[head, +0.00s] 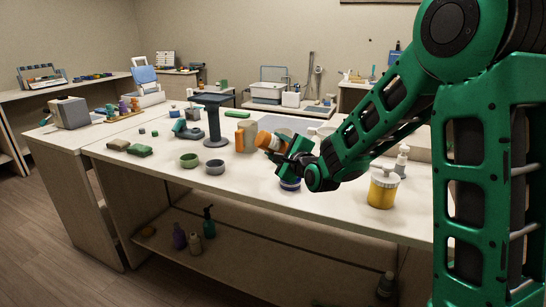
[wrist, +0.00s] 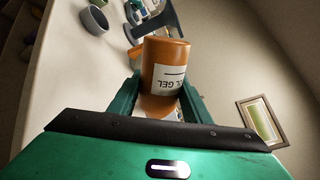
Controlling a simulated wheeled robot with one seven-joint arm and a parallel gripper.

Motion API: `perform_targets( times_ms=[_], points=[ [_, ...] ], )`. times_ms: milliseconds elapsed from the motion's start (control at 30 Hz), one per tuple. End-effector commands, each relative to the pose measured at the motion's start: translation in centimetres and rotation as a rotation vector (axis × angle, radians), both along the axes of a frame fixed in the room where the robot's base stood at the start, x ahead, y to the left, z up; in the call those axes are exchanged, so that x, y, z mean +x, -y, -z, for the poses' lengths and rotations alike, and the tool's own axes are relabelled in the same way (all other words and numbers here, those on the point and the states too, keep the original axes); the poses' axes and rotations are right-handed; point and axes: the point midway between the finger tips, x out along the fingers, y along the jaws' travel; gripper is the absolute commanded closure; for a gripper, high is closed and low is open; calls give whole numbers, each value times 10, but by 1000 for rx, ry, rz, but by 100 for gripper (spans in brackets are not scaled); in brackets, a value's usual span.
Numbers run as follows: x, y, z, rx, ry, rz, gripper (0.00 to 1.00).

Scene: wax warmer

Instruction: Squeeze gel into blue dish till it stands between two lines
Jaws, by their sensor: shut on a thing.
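My gripper (head: 290,155) is shut on an orange gel bottle (head: 267,141), above the table. The bottle lies tilted, its orange end pointing left and slightly up in the head view. In the wrist view the gel bottle (wrist: 166,52) sits between the fingers (wrist: 158,100), with a white label ending in "GEL". No lines or gel level can be made out.
A green bowl (head: 189,160) and a grey bowl (head: 215,167) stand to the left on the table (head: 150,174). A dark stand (head: 213,120) rises behind them. A yellow jar (head: 383,188) stands at right.

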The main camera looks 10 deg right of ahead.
Motion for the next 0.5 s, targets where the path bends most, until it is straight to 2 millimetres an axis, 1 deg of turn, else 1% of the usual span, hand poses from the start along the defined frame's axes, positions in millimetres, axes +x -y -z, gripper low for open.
perform_targets(
  times_ms=[33,200,300,500],
  points=[
    [0,1,-8,56,-4,2,66],
    [0,1,-27,262,-36,1,66],
    [1,0,-11,266,-45,1,66],
    [1,0,6,262,-42,1,66]
  ],
)
